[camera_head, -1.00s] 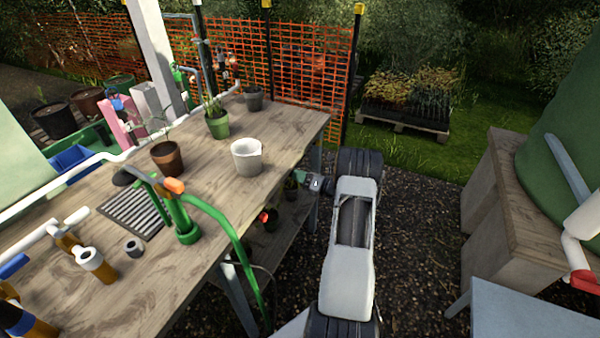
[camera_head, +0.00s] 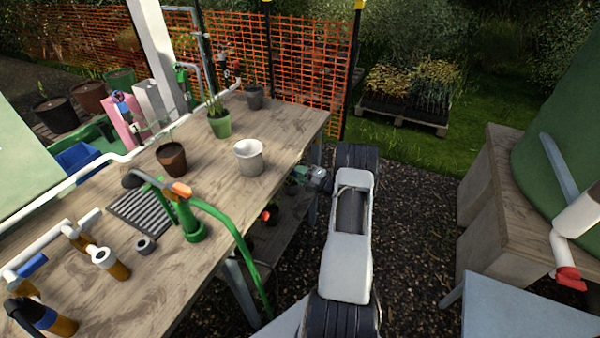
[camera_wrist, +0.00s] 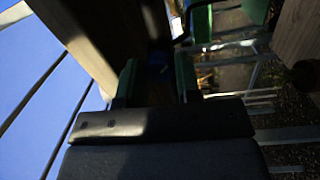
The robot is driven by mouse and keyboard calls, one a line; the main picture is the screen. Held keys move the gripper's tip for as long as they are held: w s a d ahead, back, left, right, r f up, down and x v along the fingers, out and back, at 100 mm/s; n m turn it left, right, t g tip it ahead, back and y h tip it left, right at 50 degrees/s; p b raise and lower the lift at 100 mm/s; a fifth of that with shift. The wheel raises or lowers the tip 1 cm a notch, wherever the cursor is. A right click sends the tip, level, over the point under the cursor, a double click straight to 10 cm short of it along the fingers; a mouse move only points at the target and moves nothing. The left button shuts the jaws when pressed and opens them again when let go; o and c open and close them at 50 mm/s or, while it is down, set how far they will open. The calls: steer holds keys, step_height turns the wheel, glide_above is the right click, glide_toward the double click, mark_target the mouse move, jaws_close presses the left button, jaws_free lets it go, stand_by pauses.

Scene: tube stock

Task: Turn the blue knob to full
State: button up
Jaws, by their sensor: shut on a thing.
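My gripper (camera_head: 297,174) is beside the right edge of the wooden bench, at the end of my grey-white arm. In the wrist view its two green fingers (camera_wrist: 157,78) are close together around a small, dark, bluish thing (camera_wrist: 157,69). That thing is in deep shadow, and I cannot make out its shape or how far it is turned; it may be the blue knob. In the head view the gripper's tips and what they hold are too small to tell.
The wooden bench (camera_head: 282,134) carries a white pot (camera_head: 248,160), a brown pot (camera_head: 172,160), a green pot (camera_head: 219,126) and a green hand pump (camera_head: 190,222). A lower shelf (camera_head: 285,240) lies under it. Grey boxes (camera_head: 508,195) stand right; gravel lies between.

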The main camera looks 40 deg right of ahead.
steer(key=shift+m+p, duration=1.1)
steer(key=shift+m, duration=3.1)
steer(key=o, duration=0.9)
steer(key=v, duration=0.9)
steer(key=b+v, duration=0.1)
steer(key=v, duration=0.3)
steer(key=shift+s+r, duration=0.35)
steer(key=shift+s, duration=0.1)
